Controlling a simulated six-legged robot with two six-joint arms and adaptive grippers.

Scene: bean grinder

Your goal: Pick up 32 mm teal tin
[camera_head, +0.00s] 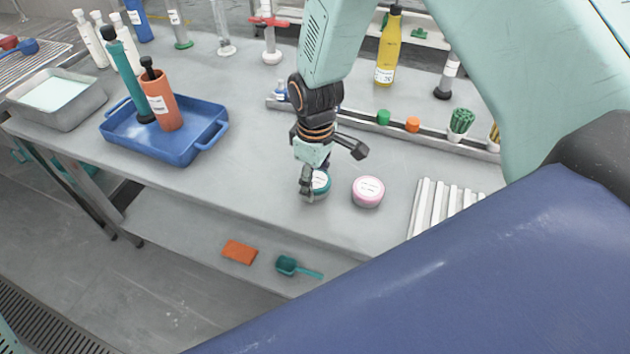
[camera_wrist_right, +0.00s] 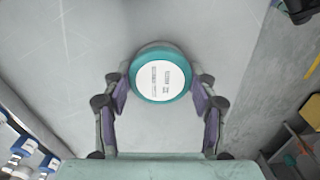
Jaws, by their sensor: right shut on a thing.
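The teal tin (camera_head: 321,182) is a short round tin with a white label on its lid. It sits near the front edge of the table, partly hidden behind my right gripper (camera_head: 312,186) in the head view. In the right wrist view, the tin (camera_wrist_right: 160,78) lies at the far end of my gripper (camera_wrist_right: 161,95), with one finger against each side. The gripper is shut on the tin. I cannot tell whether the tin is touching the table. My left gripper is not in view.
A pink tin (camera_head: 368,191) stands just right of the teal tin. A blue tray (camera_head: 190,152) with a teal and an orange bottle is to the left. A rail (camera_head: 440,133) with small items runs behind. A white ribbed rack (camera_head: 440,205) is to the right.

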